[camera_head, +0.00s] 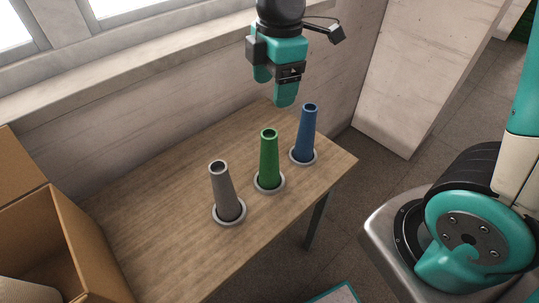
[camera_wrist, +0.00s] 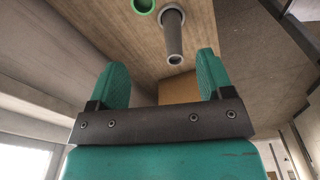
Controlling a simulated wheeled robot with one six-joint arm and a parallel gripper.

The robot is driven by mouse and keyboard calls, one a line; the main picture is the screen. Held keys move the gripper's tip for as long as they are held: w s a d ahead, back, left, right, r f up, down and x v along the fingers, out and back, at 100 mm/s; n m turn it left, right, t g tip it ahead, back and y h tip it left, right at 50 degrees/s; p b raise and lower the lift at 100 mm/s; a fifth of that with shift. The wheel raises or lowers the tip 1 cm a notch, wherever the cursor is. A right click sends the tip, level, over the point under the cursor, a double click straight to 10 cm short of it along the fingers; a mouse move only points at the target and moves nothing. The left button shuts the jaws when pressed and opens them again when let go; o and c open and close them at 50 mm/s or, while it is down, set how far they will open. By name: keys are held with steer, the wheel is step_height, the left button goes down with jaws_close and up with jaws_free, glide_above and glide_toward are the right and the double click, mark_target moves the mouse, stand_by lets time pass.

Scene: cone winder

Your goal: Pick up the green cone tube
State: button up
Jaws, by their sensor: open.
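The green cone tube (camera_head: 269,158) stands upright in a pale ring base (camera_head: 257,184) on the wooden table, between a grey tube (camera_head: 223,188) and a blue tube (camera_head: 306,134). My gripper (camera_head: 274,92) is open and empty, above the table's far edge, behind and above the green and blue tubes, touching none. In the wrist view my gripper's two fingers (camera_wrist: 164,75) are spread apart with nothing between them. The green tube's rim (camera_wrist: 142,5) shows there at the top edge, cut off by the frame, beside the grey tube (camera_wrist: 173,40).
The wooden table (camera_head: 155,215) has bare room left of the grey tube. An open cardboard box (camera_head: 75,240) is at the left. A wall and window sill (camera_head: 130,60) run behind the table. A pale pillar (camera_head: 415,75) stands at the right.

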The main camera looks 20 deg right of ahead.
mark_target(272, 130)
steer(key=w+f+n, duration=0.1)
steer(key=f, duration=0.3)
steer(key=w+d+f+n+p, duration=0.1)
steer(key=f, duration=0.3)
steer(key=w+f+n, duration=0.1)
steer(key=f, duration=0.3)
steer(key=shift+w+d+f+h+p, duration=0.15)
steer(key=shift+f+h+p, duration=0.2)
steer(key=shift+f+h, duration=0.05)
steer(key=shift+s+a+f+p, duration=0.15)
steer(key=shift+f+p, duration=0.2)
steer(key=shift+f, duration=1)
steer(key=shift+s+a+f+p, duration=0.1)
steer(key=shift+f+p, duration=0.2)
steer(key=shift+f, duration=1.05)
steer(key=c, duration=1.1)
